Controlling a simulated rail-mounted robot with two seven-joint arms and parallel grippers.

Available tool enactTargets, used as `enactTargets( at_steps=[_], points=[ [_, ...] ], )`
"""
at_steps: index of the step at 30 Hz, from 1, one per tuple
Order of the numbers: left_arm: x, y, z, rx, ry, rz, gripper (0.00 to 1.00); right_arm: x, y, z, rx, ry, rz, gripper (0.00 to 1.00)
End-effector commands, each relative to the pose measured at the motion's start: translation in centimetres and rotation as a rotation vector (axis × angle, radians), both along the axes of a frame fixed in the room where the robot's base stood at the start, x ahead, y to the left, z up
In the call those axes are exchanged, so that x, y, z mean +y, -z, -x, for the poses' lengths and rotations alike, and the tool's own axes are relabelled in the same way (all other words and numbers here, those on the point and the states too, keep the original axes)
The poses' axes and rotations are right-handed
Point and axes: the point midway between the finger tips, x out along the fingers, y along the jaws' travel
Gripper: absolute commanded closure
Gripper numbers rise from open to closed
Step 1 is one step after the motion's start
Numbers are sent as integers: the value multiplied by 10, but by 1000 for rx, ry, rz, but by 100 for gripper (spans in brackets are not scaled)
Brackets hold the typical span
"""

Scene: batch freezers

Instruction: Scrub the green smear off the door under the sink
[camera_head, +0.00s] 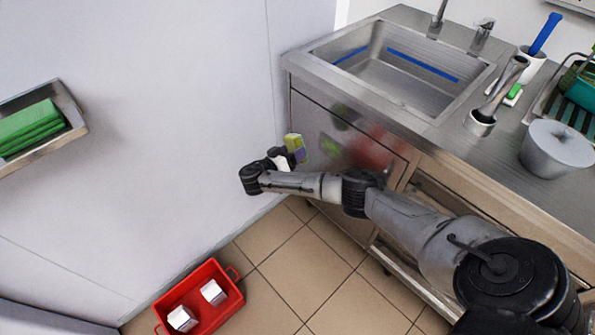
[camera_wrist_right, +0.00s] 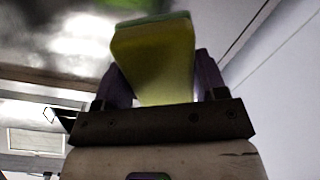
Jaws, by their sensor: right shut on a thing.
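My right gripper (camera_head: 287,156) is shut on a yellow sponge with a green side (camera_head: 298,146). The sponge also shows between the fingers in the right wrist view (camera_wrist_right: 155,60). It is at the left part of the steel door (camera_head: 310,112) under the sink; I cannot tell if it touches the door. A dark green patch (camera_head: 345,113) shows on the upper door. A fainter green patch (camera_head: 331,144) lies just right of the sponge; I cannot tell whether each is smear or reflection. My left gripper is not in view.
The sink (camera_head: 400,80) is above the door. A steel cup (camera_head: 480,122) and a grey tub (camera_head: 555,150) stand on the counter. A red crate (camera_head: 238,297) with white blocks sits on the tiled floor. A wall shelf (camera_head: 72,108) holds green cloths at left.

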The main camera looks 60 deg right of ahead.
Motion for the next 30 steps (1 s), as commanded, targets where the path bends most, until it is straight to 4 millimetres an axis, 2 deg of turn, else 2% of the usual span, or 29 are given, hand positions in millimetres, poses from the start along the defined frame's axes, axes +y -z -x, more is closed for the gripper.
enactTargets(
  at_steps=[1, 8, 14, 21, 30],
  points=[
    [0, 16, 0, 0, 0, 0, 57, -3, 17, 2, 3, 7, 14, 54],
    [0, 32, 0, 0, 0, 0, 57, -12, 35, 8, 9, 23, 50, 54],
    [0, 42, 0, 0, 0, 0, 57, -22, 39, 11, 9, 26, 59, 54],
    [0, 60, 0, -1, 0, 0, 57, -43, 39, 16, 9, 26, 60, 54],
    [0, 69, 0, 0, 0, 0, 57, -64, 38, 20, 10, 26, 57, 54]
  ],
)
